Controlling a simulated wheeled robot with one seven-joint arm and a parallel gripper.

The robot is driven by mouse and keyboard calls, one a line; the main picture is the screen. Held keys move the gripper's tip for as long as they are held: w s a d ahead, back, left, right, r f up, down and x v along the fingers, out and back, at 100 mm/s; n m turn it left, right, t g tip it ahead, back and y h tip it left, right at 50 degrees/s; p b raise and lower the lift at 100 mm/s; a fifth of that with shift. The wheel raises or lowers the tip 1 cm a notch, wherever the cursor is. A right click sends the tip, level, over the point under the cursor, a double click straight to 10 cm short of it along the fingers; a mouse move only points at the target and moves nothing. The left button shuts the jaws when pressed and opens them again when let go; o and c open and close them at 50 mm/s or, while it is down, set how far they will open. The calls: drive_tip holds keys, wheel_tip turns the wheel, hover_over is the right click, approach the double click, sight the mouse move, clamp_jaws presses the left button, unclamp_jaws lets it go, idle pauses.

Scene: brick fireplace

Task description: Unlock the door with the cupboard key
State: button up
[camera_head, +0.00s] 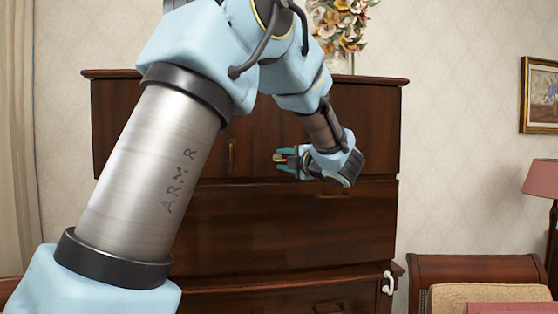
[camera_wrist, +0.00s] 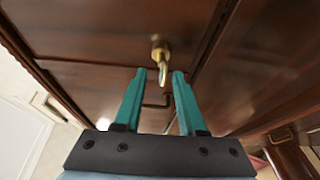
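The dark wood cupboard (camera_head: 290,225) stands against the wall, with doors above and drawers below. My gripper (camera_head: 281,160) is in front of the upper door (camera_head: 265,135), its teal fingers pointing left in the head view. In the wrist view, my gripper (camera_wrist: 157,76) is open. A brass key (camera_wrist: 163,72) sticks out from a round brass fitting (camera_wrist: 158,46) on the wood. The key's near end is around the opening between the fingertips, closer to the right one. No finger clearly touches it. In the head view the key is not clearly distinguishable.
A vertical door handle (camera_head: 232,156) is left of my gripper. A flower vase (camera_head: 340,30) stands on top of the cupboard. A wooden bed or bench end (camera_head: 460,268) and a pink lamp (camera_head: 541,178) are at the right. A white hook-shaped thing (camera_head: 389,283) is on the cupboard's lower right.

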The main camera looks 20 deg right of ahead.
drive_tip(key=b+v, duration=0.5)
drive_tip(key=v, duration=0.6)
drive_tip(key=w+a+f+m+h, duration=0.4)
drive_tip(key=w+f+m+h, duration=0.2)
drive_tip(key=w+m, duration=0.3)
drive_tip(key=a+f+m+g+h, duration=0.2)
drive_tip(key=a+f+m+g, duration=0.5)
drive_tip(key=f, duration=0.6)
drive_tip(key=s+a+f+m+g+y, duration=0.1)
drive_tip(key=s+a+f+m+g, duration=0.2)
drive_tip(key=s+a+f, duration=0.4)
drive_tip(key=s+a+f+m+g+y, duration=0.2)
drive_tip(key=s+a+f+g, duration=0.3)
drive_tip(key=s+a, duration=0.8)
wheel_tip(320, 180, down, 3)
drive_tip(key=shift+s+a+f+m+g, duration=0.15)
drive_tip(key=shift+s+a+m+g, duration=0.25)
drive_tip(key=shift+m, duration=0.4)
drive_tip(key=shift+w, duration=0.2)
